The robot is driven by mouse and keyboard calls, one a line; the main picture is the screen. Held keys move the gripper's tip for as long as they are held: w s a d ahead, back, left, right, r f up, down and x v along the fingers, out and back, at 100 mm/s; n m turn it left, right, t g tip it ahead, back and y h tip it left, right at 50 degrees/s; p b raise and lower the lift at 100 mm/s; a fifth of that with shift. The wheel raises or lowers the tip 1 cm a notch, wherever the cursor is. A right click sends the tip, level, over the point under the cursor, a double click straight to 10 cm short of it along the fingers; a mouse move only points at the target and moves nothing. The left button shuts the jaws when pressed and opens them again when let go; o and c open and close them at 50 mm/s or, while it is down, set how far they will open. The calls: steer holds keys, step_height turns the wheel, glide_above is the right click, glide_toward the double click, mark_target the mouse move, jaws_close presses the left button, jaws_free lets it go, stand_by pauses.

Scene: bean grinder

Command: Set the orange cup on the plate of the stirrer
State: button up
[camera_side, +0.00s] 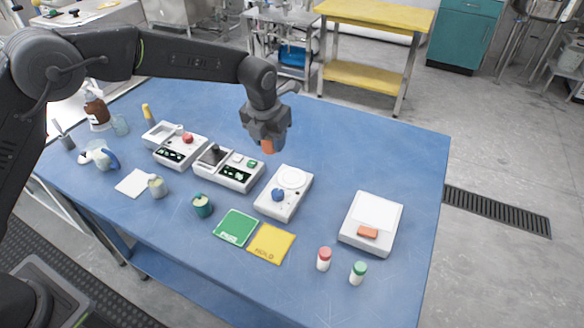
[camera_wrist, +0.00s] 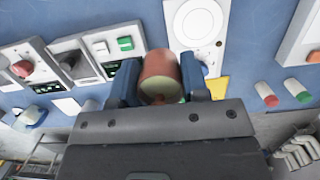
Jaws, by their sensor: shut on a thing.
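My gripper (camera_side: 266,138) is shut on the orange cup (camera_side: 267,146) and holds it in the air above the table. In the wrist view the cup (camera_wrist: 160,72) sits between the two blue fingers of my gripper (camera_wrist: 158,82), its open end toward the camera. The stirrer (camera_side: 284,192) is a white box with a round white plate (camera_side: 292,177) and a blue knob (camera_side: 278,195). The cup is up and to the left of the plate in the side view. The plate also shows in the wrist view (camera_wrist: 198,22) and looks bare.
Left of the stirrer are two white devices, one with green buttons (camera_side: 251,163) and one with a red knob (camera_side: 188,138). A white scale (camera_side: 357,241) stands right. Green (camera_side: 236,227) and yellow (camera_side: 271,243) cards and two capped bottles (camera_side: 324,259) are in front.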

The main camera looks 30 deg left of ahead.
glide_above(293, 176)
steer(key=f, duration=0.3)
steer(key=shift+s+f, duration=0.15)
steer(key=shift+s, duration=0.05)
steer(key=shift+f, duration=1.95)
steer(key=shift+f, duration=0.1)
steer(key=o, duration=0.9)
steer(key=shift+o, duration=0.2)
